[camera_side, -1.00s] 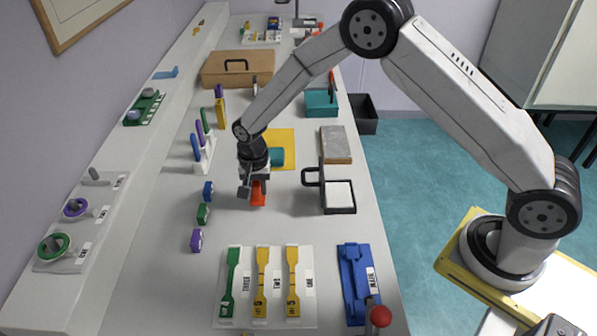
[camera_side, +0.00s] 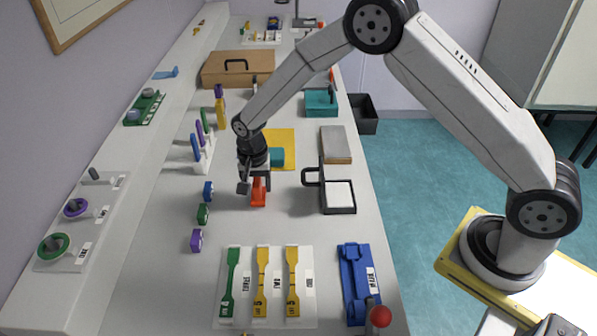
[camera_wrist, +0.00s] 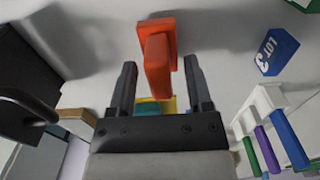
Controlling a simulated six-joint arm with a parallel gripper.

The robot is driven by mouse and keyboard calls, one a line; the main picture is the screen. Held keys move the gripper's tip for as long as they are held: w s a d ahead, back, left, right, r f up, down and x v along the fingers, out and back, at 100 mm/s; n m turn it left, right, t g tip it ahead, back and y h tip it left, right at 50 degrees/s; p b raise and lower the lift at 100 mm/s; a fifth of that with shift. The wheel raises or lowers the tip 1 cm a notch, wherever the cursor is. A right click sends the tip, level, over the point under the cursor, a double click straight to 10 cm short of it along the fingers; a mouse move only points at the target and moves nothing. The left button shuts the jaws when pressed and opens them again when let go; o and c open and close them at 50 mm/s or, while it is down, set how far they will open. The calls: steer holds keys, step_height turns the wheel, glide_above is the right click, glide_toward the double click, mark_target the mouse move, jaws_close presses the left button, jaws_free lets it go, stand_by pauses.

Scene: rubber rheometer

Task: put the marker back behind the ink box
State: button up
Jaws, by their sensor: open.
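An orange piece with a flat foot and a raised block (camera_side: 259,197) stands on the white bench; I take it as the marker. In the wrist view the orange piece (camera_wrist: 158,65) sits between the two fingers, with a gap on each side. My gripper (camera_wrist: 160,80) is open around it; in the side view my gripper (camera_side: 255,183) is just above and behind it. No box is clearly labelled as ink; a black open box with a white pad and a handle (camera_side: 340,212) stands to the right. Its dark side also shows at the wrist view's left (camera_wrist: 25,75).
Blue, green (camera_side: 203,214) and purple small blocks stand in a row to the left. A white rack with coloured sticks (camera_side: 203,157) is further back. A teal cylinder (camera_side: 277,157) lies on a yellow sheet behind. Bench in front is clear up to the dumbbell board (camera_side: 237,322).

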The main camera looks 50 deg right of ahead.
mark_target(257, 182)
step_height(257, 182, up, 11)
stand_by(0.5)
stand_by(0.5)
steer(key=s+d+n+t, duration=0.1)
steer(key=s+d+n, duration=0.2)
steer(key=s, duration=0.4)
steer(key=s+d+n, duration=0.3)
steer(key=s, duration=0.4)
steer(key=s+d+r+n+t, duration=0.1)
steer(key=s+d+n, duration=0.2)
steer(key=s, duration=0.4)
steer(key=shift+s+d+t, duration=0.3)
steer(key=shift+s+d, duration=0.05)
steer(key=shift+d, duration=0.15)
